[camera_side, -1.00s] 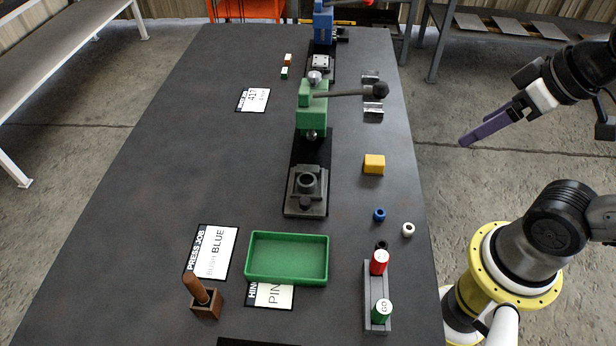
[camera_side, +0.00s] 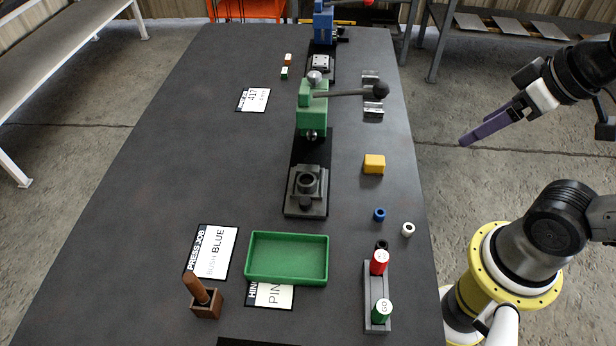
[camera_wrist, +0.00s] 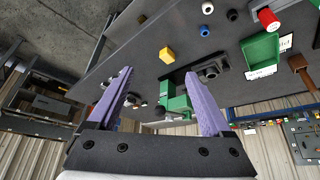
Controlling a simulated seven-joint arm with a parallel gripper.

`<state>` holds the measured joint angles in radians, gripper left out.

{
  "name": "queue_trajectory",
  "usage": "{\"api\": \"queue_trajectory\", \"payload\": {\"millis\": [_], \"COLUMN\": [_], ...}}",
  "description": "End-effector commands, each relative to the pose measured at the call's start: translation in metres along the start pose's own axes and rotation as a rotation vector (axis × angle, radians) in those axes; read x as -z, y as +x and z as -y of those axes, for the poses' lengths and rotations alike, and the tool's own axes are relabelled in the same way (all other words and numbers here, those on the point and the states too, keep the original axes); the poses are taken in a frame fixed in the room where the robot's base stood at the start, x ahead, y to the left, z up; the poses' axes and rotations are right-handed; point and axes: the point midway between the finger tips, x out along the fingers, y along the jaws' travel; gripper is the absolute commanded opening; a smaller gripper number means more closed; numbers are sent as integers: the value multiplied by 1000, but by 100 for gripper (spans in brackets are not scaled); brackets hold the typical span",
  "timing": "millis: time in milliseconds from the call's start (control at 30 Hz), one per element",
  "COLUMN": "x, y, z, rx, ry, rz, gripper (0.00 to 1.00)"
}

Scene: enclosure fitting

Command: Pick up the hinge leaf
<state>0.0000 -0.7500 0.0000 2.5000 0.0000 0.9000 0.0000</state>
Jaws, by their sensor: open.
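Two small silver metal pieces lie on the right part of the table beside the green press: a far one (camera_side: 371,77) and a near one (camera_side: 374,110). They look like hinge leaves, but I cannot tell for sure. My gripper (camera_side: 466,141) is off the table's right edge, raised and apart from everything. In the wrist view my gripper (camera_wrist: 160,74) shows its two purple fingers spread, with nothing held between them.
A yellow block (camera_side: 374,164), blue ring (camera_side: 379,214) and white ring (camera_side: 408,229) lie at the right. The table's left is mostly clear.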

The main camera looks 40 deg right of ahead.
Motion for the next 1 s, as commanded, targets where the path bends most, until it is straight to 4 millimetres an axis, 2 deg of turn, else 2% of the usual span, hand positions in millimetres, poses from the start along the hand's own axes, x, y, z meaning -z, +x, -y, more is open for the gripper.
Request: {"api": "queue_trajectory", "payload": {"millis": [100, 200, 567, 667, 800, 900, 1000], "x": [0, 0, -1, 16, 56, 89, 122], "y": [0, 0, -2, -16, -26, -24, -14], "z": [0, 0, 0, 0, 7, 18, 33], "rx": [0, 0, 0, 0, 19, 43, 71], "ry": [0, 0, -39, -90, -197, -288, -382], "rz": [0, 0, 12, -1, 40, 86, 140], "gripper": [84, 97, 97, 97, 97, 97, 97]}}
